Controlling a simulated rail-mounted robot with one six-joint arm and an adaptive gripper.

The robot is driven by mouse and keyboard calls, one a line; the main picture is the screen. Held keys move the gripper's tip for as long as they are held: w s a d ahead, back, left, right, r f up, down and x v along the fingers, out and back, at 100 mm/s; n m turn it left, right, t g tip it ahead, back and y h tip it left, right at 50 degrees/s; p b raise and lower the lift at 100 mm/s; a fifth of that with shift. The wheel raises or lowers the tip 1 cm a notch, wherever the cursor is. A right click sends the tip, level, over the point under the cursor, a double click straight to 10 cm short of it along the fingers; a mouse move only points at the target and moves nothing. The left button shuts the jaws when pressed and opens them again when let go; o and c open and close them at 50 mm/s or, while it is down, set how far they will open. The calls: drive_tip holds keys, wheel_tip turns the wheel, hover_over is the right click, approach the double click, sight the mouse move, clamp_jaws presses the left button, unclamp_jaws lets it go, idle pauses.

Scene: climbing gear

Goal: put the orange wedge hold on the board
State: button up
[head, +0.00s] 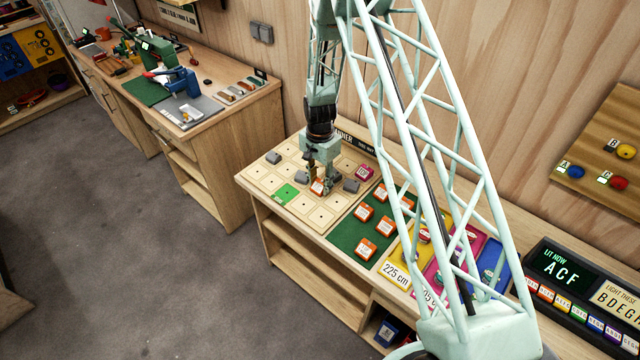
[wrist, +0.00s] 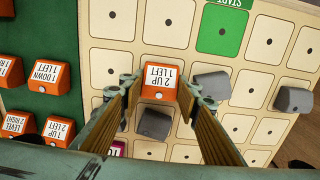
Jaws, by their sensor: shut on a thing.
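My gripper (head: 322,188) is over the cream board (head: 323,216) and shut on an orange wedge hold (head: 317,186). In the wrist view the hold (wrist: 159,78) sits between my fingertips (wrist: 160,90), its label reading "2 UP 1 LEFT". It is at a board square near the green START square (wrist: 221,30). I cannot tell whether it touches the board. Other orange wedge holds (head: 366,248) lie on the green mat (head: 344,237) beside the board; one in the wrist view (wrist: 47,77) reads "1 DOWN 1 LEFT".
Grey holds (head: 273,157) (head: 351,186) and a magenta hold (head: 365,172) sit on the board close to my gripper. Grey holds (wrist: 211,85) (wrist: 154,123) flank the held one in the wrist view. Yellow, magenta and blue trays lie right of the mat. Several board squares are bare.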

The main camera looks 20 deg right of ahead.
sight(320, 183)
drive_tip(key=shift+f, duration=0.2)
drive_tip(key=o, duration=0.6)
drive_tip(key=shift+c, duration=0.2)
drive_tip(key=shift+r, duration=0.3)
wheel_tip(320, 183, up, 12)
drive_tip(key=b, duration=0.2)
idle(0.5)
idle(0.7)
